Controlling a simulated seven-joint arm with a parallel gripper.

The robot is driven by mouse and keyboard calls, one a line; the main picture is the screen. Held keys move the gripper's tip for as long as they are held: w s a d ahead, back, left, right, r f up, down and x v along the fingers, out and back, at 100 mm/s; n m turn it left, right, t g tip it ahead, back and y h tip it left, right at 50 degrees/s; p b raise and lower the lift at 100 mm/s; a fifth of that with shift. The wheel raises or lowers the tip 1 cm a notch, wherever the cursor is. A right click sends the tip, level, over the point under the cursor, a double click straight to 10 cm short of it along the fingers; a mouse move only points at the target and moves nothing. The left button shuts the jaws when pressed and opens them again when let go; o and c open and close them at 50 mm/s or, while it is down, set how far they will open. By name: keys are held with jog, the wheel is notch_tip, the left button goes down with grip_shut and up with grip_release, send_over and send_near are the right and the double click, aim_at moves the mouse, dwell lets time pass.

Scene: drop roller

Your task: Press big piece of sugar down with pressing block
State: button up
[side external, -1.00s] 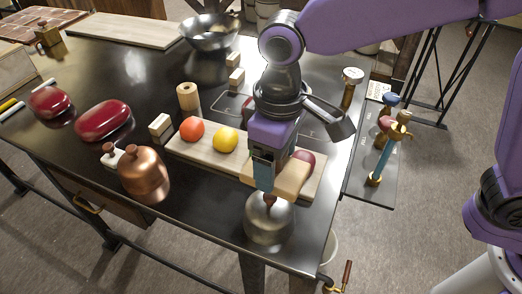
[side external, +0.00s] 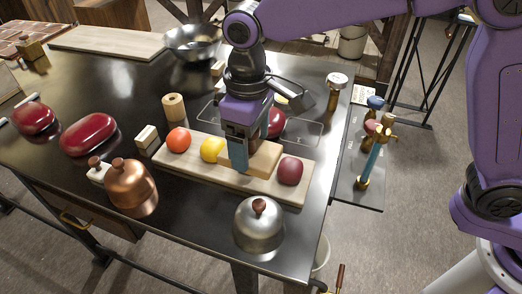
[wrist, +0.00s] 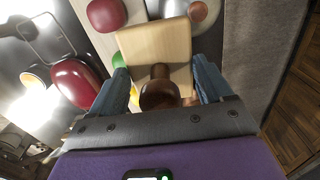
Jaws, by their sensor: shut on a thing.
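The pressing block is a pale wooden block (side external: 264,160) with a dark brown knob (wrist: 160,92). In the wrist view, the block's pale face (wrist: 155,45) lies just beyond the knob. My gripper (side external: 254,145) has its blue fingers around the block, and it also shows in the wrist view (wrist: 161,88). The block is over the wooden board, between a yellow fruit (side external: 212,149) and a dark red fruit (side external: 290,170); I cannot tell whether it touches the board. I cannot make out a big piece of sugar; anything beneath the block is hidden.
A silver domed lid (side external: 259,224) stands in front of the wooden board (side external: 190,168). An orange fruit (side external: 178,140) lies on the board's left. A copper pot (side external: 132,185) stands at front left. A red object (side external: 275,122) sits behind my gripper.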

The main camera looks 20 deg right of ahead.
jog(key=w+d+f, duration=0.1)
jog(key=w+d, duration=0.5)
jog(key=w, duration=0.5)
jog(key=w+d+f, duration=0.1)
jog(key=w+d, duration=0.4)
jog(key=w, duration=0.6)
jog(key=shift+n, duration=0.3)
jog(key=shift+w+d+f, duration=0.1)
jog(key=shift+f, duration=2.7)
jog(key=shift+f, duration=0.15)
jog(key=shift+f, duration=0.6)
jog(key=shift+f, duration=0.1)
jog(key=shift+f, duration=0.9)
jog(key=shift+f, duration=0.25)
